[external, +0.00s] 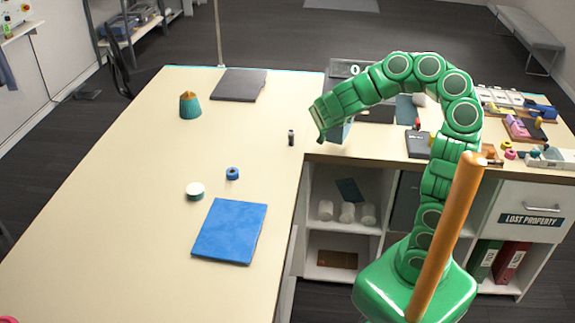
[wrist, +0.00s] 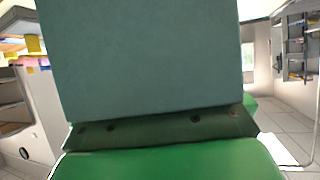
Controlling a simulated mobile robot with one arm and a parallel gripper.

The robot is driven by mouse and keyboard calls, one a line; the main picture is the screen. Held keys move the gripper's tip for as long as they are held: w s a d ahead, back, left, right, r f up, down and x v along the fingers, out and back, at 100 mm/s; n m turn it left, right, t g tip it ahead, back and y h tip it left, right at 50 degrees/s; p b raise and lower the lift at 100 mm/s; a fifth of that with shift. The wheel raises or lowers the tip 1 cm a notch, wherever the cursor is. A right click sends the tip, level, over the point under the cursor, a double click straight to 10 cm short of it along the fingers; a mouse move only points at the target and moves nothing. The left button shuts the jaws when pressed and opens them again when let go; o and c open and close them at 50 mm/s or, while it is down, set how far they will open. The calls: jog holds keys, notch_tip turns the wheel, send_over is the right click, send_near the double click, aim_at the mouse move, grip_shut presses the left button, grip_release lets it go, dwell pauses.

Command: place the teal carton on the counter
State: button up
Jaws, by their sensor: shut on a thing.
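The teal carton (wrist: 150,60) fills the upper middle of the wrist view, a flat grey-teal face close to the camera. In the external view part of the carton (external: 340,131) shows beside and below my gripper (external: 321,120), near the counter's inner corner. My gripper is shut on the carton; its fingertips are mostly hidden. The cream counter (external: 130,215) runs along the left and across the back right. I cannot tell whether the carton touches it.
On the counter lie a blue folder (external: 230,232), a white-topped round tub (external: 195,190), a blue roll (external: 232,173), a small dark cylinder (external: 291,137), a teal cone (external: 190,106) and a dark flat slab (external: 238,85). The right side is cluttered. The left counter has wide clear areas.

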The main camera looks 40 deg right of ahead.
jog(key=s+d+r+m+g+h, duration=0.2)
jog(key=s+d+m+g, duration=0.4)
jog(key=s+d, duration=0.7)
jog(key=shift+w+d+f, duration=0.75)
jog(key=shift+w+f, duration=0.95)
jog(key=shift+f, duration=0.5)
jog(key=shift+w+d+f, duration=0.75)
jog(key=shift+w+f, duration=0.95)
jog(key=shift+f, duration=0.55)
jog(key=shift+w+d+f, duration=0.75)
jog(key=shift+w+f, duration=0.95)
jog(key=shift+f, duration=0.5)
jog(key=shift+f, duration=0.1)
jog(key=o, duration=0.8)
jog(key=shift+v, duration=6.1)
